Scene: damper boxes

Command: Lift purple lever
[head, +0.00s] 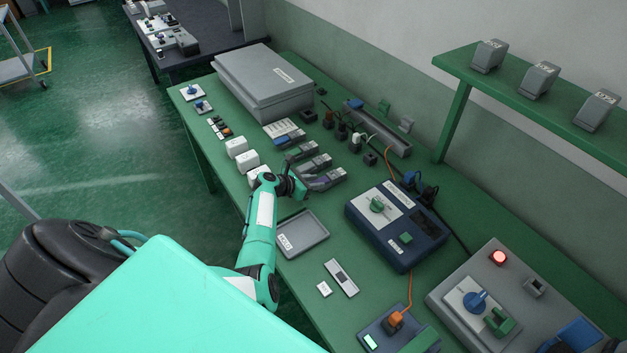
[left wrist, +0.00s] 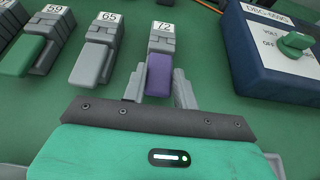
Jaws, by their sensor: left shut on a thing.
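The purple lever (left wrist: 158,76) sticks out toward me from the front of a grey damper box labelled 72 (left wrist: 161,40) in the left wrist view. My left gripper (left wrist: 158,88) has one grey finger on each side of this lever and is shut on it. In the head view, my left gripper (head: 308,187) is at the near end of the nearest box (head: 332,177) in a short row. The lever is mostly hidden by the gripper there. I cannot tell its exact tilt. My right gripper is not in view.
Beside it stand box 65 (left wrist: 100,45) with a grey lever and box 59 (left wrist: 45,30) with a green lever. A dark blue voltage unit (head: 400,228) is to the right. A grey tray (head: 318,243) lies nearer. White blocks (head: 237,147) stand left.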

